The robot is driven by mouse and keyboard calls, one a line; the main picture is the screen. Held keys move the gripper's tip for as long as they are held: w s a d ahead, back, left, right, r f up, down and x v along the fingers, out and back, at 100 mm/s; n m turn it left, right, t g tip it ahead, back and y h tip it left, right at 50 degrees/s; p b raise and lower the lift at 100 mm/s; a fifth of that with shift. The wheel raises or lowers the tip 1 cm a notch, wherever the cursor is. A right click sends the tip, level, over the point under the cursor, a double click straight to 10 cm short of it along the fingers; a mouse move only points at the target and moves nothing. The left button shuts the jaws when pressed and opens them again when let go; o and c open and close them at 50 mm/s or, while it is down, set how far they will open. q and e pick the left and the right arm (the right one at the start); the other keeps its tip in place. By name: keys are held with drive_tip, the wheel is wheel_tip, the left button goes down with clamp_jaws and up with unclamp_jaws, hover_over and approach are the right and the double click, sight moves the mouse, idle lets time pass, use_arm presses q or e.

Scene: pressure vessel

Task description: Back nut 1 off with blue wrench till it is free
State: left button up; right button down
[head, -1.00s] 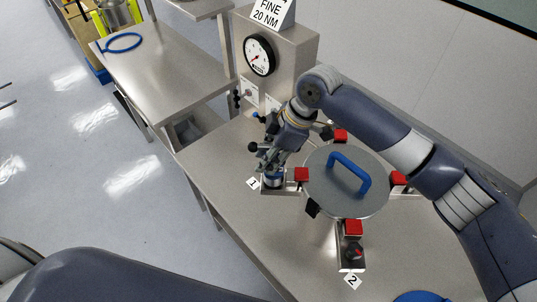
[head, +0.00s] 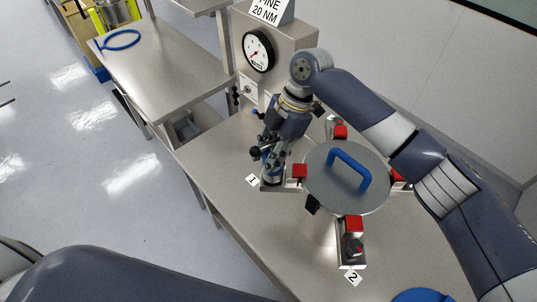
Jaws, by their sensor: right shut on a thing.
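The round grey vessel lid (head: 330,192) with a blue handle (head: 350,169) sits on the steel table. Nut 1 is at the clamp station beside the label 1 (head: 252,180); the nut itself is hidden by my gripper and the tool. My right gripper (head: 270,165) points down over that station, left of the lid. It is shut on the blue wrench (head: 272,182), of which only a small blue part shows low down at the station. I cannot tell how the wrench sits on the nut. My left gripper is not in view.
Clamp station 2 (head: 352,250) with a red block stands at the lid's front. More red blocks surround the lid. A gauge box (head: 285,55) marked FINE 20 NM stands behind. A blue round thing (head: 422,296) is at the bottom edge.

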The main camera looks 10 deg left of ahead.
sight(265, 144)
drive_tip(key=shift+w+r, duration=0.1)
drive_tip(key=shift+r+p, duration=0.45)
drive_tip(key=shift+r, duration=3)
